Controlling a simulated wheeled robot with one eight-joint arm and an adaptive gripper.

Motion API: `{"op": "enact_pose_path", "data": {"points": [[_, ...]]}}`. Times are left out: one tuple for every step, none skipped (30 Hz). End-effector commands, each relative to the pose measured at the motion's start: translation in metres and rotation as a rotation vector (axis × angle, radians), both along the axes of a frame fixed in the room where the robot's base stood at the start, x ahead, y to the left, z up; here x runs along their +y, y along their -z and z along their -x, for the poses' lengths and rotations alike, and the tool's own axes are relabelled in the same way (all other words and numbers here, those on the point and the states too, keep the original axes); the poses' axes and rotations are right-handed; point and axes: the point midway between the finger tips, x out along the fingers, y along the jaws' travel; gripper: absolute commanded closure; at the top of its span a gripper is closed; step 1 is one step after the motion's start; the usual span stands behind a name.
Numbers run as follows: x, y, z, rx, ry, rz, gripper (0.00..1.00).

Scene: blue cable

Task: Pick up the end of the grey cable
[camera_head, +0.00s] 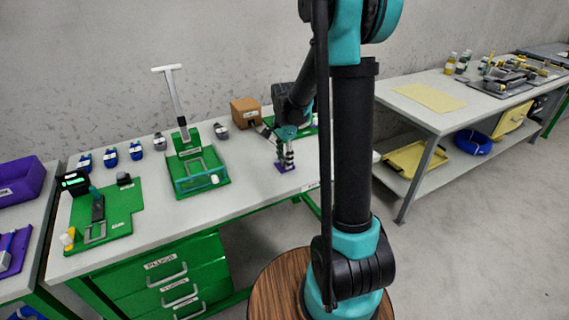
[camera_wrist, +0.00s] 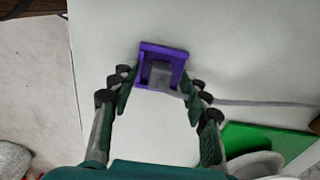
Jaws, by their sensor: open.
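A small purple holder (camera_wrist: 177,57) stands on the white table, with a grey block-like piece (camera_wrist: 160,75) inside it, seemingly the end of the grey cable. The thin grey cable (camera_wrist: 255,103) runs from near the holder to the right edge of the wrist view. My gripper (camera_wrist: 160,86) is open, with its fingers on the left and right of the holder and nothing visibly clamped. In the head view my gripper (camera_head: 285,160) points down just above the purple holder (camera_head: 286,169), and the cable cannot be made out there.
A green board (camera_wrist: 265,142) lies right of my gripper in the wrist view. A cardboard box (camera_head: 245,112) stands behind and left of it in the head view. A green fixture (camera_head: 207,182) stands further left. The white table (camera_head: 255,190) is bare between.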

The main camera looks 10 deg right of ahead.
Motion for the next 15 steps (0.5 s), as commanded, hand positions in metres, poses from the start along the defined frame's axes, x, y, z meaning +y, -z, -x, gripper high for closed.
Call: {"op": "enact_pose_path", "data": {"points": [[0.0, -0.0001, 0.0, 0.0, 0.0, 0.0, 0.56], [0.0, -0.0001, 0.0, 0.0, 0.0, 0.0, 0.6], [0.0, -0.0002, 0.0, 0.0, 0.0, 0.0, 0.65], [0.0, -0.0002, 0.0, 0.0, 0.0, 0.0, 0.68], [0.0, -0.0002, 0.0, 0.0, 0.0, 0.0, 0.72], [0.0, -0.0003, 0.0, 0.0, 0.0, 0.0, 0.77], [0.0, -0.0003, 0.0, 0.0, 0.0, 0.0, 0.81], [0.0, -0.0003, 0.0, 0.0, 0.0, 0.0, 0.84], [0.0, -0.0003, 0.0, 0.0, 0.0, 0.0, 0.89], [0.0, -0.0003, 0.0, 0.0, 0.0, 0.0, 0.93], [0.0, -0.0003, 0.0, 0.0, 0.0, 0.0, 0.96], [0.0, -0.0004, 0.0, 0.0, 0.0, 0.0, 0.96], [0.0, -0.0004, 0.0, 0.0, 0.0, 0.0, 0.96], [0.0, -0.0004, 0.0, 0.0, 0.0, 0.0, 0.96], [0.0, -0.0004, 0.0, 0.0, 0.0, 0.0, 0.96]]}}
